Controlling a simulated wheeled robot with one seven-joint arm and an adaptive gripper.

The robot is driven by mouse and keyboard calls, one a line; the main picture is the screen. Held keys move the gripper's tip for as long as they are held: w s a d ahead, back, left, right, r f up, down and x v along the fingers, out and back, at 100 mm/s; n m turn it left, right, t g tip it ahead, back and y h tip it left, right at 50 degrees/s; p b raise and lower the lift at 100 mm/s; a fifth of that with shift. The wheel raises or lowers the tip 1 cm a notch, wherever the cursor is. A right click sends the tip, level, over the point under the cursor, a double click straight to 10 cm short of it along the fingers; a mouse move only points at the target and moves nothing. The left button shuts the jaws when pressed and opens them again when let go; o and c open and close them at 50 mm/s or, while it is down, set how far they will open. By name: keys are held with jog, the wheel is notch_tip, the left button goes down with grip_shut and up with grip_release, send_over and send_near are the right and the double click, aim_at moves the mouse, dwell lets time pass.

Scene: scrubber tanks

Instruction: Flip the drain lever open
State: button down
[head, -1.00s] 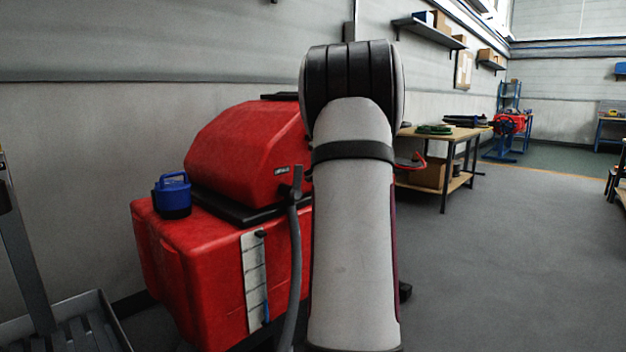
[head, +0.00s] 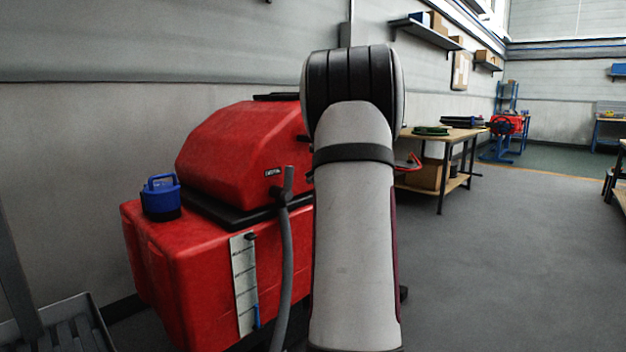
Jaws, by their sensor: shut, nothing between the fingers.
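The red scrubber machine (head: 165,262) stands left of centre, with a sloped red upper tank (head: 240,155) and a blue cap (head: 160,197) on its lower tank. A grey hose (head: 285,262) hangs down its near side beside a white level strip (head: 243,285). A drain lever cannot be made out. A thin red curved part (head: 410,163) shows just right of my arm; I cannot tell what it belongs to. My raised arm covers the machine's right side. My gripper is hidden and does not show.
A wooden workbench (head: 459,134) with a box on its lower shelf stands behind to the right. A grey slatted cart or tray (head: 70,330) is at the lower left. The floor (head: 500,270) on the right is open. Wall shelves hang at the upper right.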

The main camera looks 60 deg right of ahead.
jog(key=s+a+p, duration=0.1)
jog(key=s+a, duration=0.5)
jog(key=s, duration=0.1)
jog(key=shift+s+a+r, duration=0.2)
jog(key=shift+a+r, duration=0.05)
jog(key=shift+r, duration=0.15)
